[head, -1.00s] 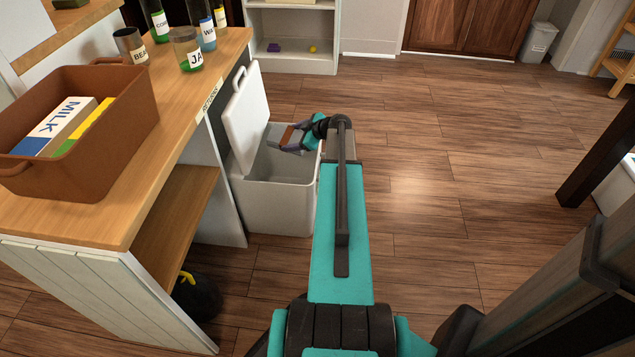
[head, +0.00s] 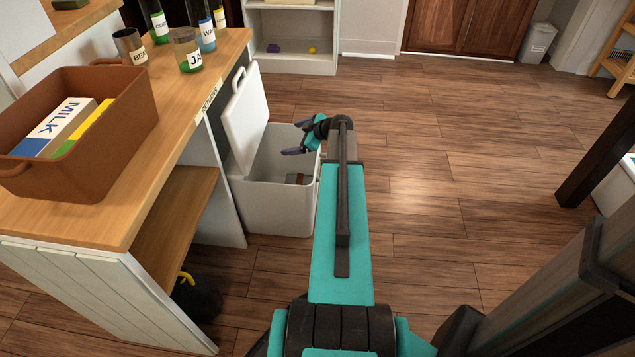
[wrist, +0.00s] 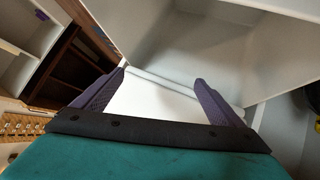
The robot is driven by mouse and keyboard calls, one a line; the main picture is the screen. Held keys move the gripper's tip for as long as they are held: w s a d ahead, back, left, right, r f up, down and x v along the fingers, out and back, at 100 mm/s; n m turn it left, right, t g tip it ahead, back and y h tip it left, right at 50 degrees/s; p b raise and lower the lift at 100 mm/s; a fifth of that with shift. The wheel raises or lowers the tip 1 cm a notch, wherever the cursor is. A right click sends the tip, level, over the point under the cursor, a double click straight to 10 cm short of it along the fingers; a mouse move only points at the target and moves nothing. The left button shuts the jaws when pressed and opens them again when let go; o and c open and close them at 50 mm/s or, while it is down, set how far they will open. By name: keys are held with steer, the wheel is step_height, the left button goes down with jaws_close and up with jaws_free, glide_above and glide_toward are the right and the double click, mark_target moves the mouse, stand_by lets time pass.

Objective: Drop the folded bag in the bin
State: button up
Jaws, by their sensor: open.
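The white bin (head: 275,208) stands on the floor beside the counter, its lid (head: 245,118) raised and leaning toward the counter. The folded bag (head: 298,179) lies low inside the bin; only a small grey and brown part shows above the front wall, and the rest is hidden. My gripper (head: 292,138) is over the bin opening, open and empty, apart from the bag. In the wrist view its two purple fingers (wrist: 160,79) are spread, with pale surfaces behind them and no bag visible.
The wooden counter (head: 185,105) on the left carries a brown box (head: 125,110) with cartons, and several labelled jars. A dark bag with a yellow tie (head: 197,297) sits under the counter. The floor (head: 460,150) to the right is clear.

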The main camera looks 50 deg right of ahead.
steer(key=p+v, duration=0.2)
steer(key=v, duration=1.1)
stand_by(0.6)
